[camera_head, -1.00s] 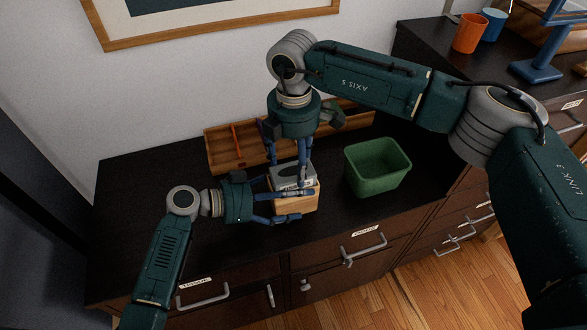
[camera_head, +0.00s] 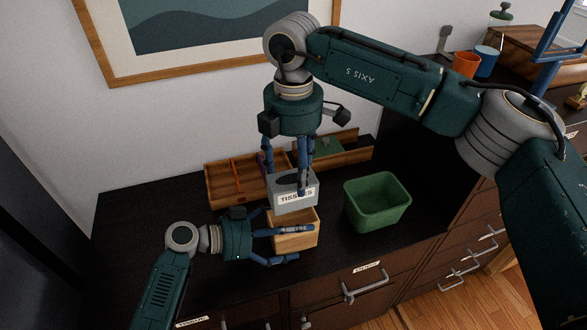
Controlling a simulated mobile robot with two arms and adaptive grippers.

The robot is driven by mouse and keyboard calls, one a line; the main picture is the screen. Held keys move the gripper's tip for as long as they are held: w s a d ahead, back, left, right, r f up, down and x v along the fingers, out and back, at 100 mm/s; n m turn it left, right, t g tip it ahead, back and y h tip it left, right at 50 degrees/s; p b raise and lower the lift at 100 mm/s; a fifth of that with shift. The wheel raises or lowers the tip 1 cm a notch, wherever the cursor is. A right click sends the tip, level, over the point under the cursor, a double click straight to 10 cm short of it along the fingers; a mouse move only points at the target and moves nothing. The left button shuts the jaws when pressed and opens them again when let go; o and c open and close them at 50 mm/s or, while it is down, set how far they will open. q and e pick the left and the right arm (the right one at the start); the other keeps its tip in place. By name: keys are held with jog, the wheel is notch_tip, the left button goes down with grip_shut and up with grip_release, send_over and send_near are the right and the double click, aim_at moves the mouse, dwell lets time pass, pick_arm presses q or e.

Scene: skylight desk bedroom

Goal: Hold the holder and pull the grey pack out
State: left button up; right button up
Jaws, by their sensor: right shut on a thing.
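The grey pack (camera_head: 285,205), labelled TISSUES, is upright in the head view, raised above the wooden holder. My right gripper (camera_head: 303,185) comes from above and is shut on the pack, one finger on its near face. The light wooden holder (camera_head: 296,242) stands on the dark cabinet top, its open top partly showing under the pack. I cannot tell whether the pack's bottom fully clears the rim. My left gripper (camera_head: 285,245) reaches in from the left with its fingers apart, one across the holder's near face and one lower in front.
A green bin (camera_head: 378,203) stands right of the holder. A wooden divided tray (camera_head: 228,185) lies behind against the wall. An orange cup (camera_head: 466,64) and a blue cup (camera_head: 486,60) stand on the far right surface. The cabinet top (camera_head: 150,215) is clear at left.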

pick_arm(q)
jog(key=shift+a, duration=0.15)
jog(key=v, duration=1.1)
jog(key=shift+a+r, duration=0.15)
jog(key=shift+a, duration=0.2)
jog(key=shift+s, duration=0.2)
pick_arm(e)
jog(key=shift+f, duration=0.1)
